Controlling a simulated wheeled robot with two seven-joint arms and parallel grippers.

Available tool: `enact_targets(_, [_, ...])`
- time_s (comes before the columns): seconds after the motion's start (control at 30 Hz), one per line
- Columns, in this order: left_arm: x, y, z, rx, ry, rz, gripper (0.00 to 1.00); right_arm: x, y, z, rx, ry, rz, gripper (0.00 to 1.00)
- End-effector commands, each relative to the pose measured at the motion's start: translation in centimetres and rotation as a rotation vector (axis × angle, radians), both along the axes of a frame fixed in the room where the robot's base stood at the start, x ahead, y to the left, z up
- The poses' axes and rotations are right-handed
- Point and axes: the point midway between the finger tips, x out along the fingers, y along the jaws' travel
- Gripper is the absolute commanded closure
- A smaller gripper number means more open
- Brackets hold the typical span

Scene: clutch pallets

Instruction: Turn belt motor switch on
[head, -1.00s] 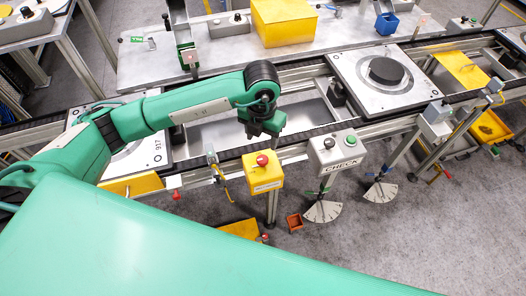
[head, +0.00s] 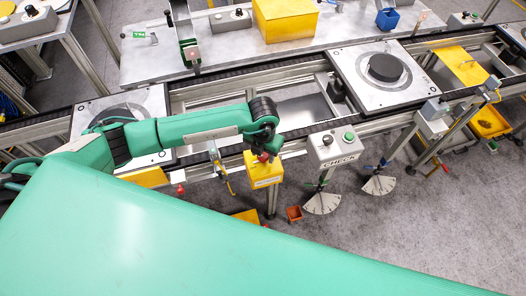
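I cannot read any label that marks the belt motor switch. A grey box marked CHECK (head: 337,150) with a black knob and a green button stands on a post at the belt's front edge. A yellow box (head: 263,171) with a red button stands to its left. My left gripper (head: 268,153) points down over the yellow box and partly hides its red button. Contact is unclear, and its fingers are too small to tell open or shut. Another grey box with a black knob (head: 231,21) is on the back bench. My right gripper is not in view.
The conveyor carries a pallet with a dark disc (head: 384,68) at right and another pallet (head: 148,158) under my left arm. Fan-shaped dials (head: 322,203) hang below the belt.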

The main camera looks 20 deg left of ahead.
Motion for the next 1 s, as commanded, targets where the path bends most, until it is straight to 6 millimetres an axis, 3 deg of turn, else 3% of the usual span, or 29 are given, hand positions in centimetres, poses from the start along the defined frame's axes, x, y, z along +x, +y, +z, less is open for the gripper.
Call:
enact_targets(0.03, [0.0,0.0,0.0,0.0,0.0,0.0,0.66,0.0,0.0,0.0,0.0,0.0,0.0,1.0])
enact_targets(0.17, [0.0,0.0,0.0,0.0,0.0,0.0,0.89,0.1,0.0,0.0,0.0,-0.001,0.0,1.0])
enact_targets(0.57, [0.1,0.0,-0.3,0.002,-0.002,-0.073,0.89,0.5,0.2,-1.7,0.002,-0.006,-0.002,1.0])
enact_targets(1.0, [0.1,0.0,-0.8,0.003,-0.005,-0.434,0.89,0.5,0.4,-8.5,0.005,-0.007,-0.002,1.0])
